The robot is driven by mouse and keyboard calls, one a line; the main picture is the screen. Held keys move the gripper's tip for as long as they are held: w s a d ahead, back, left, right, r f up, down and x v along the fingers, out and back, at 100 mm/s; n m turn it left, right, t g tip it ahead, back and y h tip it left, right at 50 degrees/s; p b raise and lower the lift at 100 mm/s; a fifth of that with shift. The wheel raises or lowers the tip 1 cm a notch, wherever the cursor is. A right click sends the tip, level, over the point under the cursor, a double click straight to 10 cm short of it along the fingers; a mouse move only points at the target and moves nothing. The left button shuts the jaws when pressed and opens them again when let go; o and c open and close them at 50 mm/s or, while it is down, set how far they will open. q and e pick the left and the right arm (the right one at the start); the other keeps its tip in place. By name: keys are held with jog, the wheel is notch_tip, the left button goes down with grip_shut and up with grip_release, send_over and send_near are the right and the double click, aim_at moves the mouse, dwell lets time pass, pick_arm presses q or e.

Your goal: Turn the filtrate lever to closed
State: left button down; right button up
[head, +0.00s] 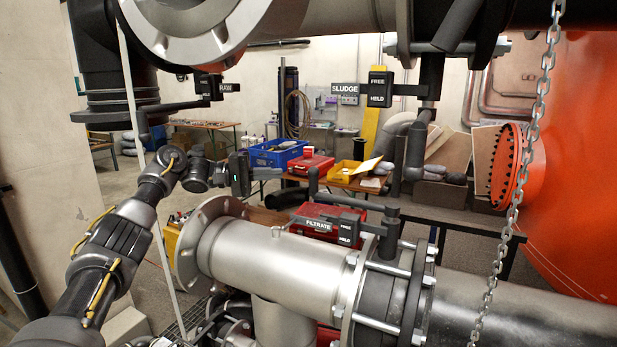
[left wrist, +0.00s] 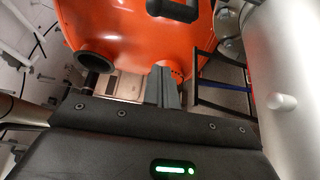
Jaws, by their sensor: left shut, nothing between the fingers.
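The filtrate lever (head: 350,203) is a dark bar on the valve of the lower pipe, in the middle of the head view. It runs left from its post (head: 390,228) and ends in an upright grip (head: 313,182). The FILTRATE label (head: 318,225) and a FREE/HELD plate (head: 348,229) sit just below it. My left gripper (head: 270,173) is left of the grip, apart from it in the picture. Its fingers (left wrist: 163,88) are together and empty in the left wrist view. A dark bent bar (left wrist: 173,10) shows at that view's top edge; I cannot tell what it is. My right gripper is out of view.
The SLUDGE lever (head: 405,90) and RAW lever (head: 165,106) hang above. A chain (head: 515,185) hangs at right before the orange tank (head: 580,150). The silver pipe (head: 270,260) lies below my gripper. Tables with a blue crate (head: 270,157) stand behind.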

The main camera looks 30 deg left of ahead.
aim_at(310, 172)
pick_arm(q)
jog(key=w+d+p, duration=0.2)
jog(key=d+p, duration=0.5)
jog(key=d, duration=0.2)
jog(key=shift+p, duration=0.35)
jog(key=shift+d, duration=0.15)
jog(key=shift+s, duration=0.1)
